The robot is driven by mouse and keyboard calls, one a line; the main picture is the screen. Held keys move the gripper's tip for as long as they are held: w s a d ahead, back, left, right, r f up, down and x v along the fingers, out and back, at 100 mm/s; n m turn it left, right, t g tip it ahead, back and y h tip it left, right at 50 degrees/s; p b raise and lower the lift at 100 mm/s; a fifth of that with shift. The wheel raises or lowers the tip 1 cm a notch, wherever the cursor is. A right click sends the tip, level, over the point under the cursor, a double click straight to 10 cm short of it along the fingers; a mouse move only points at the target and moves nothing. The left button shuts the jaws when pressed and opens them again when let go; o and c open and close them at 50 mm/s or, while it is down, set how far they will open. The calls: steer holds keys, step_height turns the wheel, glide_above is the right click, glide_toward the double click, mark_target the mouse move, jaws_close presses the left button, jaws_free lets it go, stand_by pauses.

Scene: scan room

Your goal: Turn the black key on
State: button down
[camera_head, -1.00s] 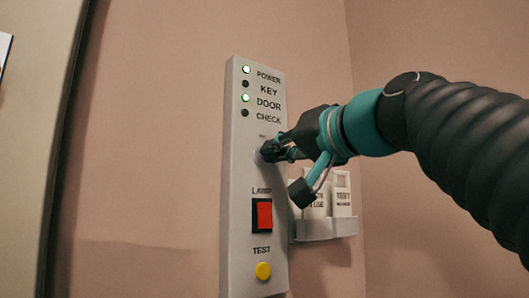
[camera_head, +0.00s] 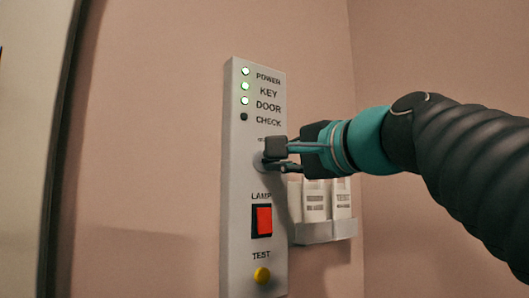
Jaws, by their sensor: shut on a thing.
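My gripper (camera_head: 274,157) is at the keyswitch in the middle of the white wall panel (camera_head: 237,200). It is shut on the black key, which is mostly hidden by the fingers. A bit of the round lock (camera_head: 258,162) shows behind the fingers. On the panel, the POWER light (camera_head: 245,71), the KEY light (camera_head: 245,86) and the DOOR light (camera_head: 244,100) glow green. The CHECK light (camera_head: 244,117) is dark.
Below the lock are a red LAMP rocker switch (camera_head: 264,220) and a yellow TEST button (camera_head: 262,275). A white holder (camera_head: 325,232) with labelled cards (camera_head: 315,202) is on the wall right of the panel, just under my gripper. A dark-edged door frame stands at the left.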

steer(key=shift+m, duration=0.6)
steer(key=c, duration=1.3)
jaws_free()
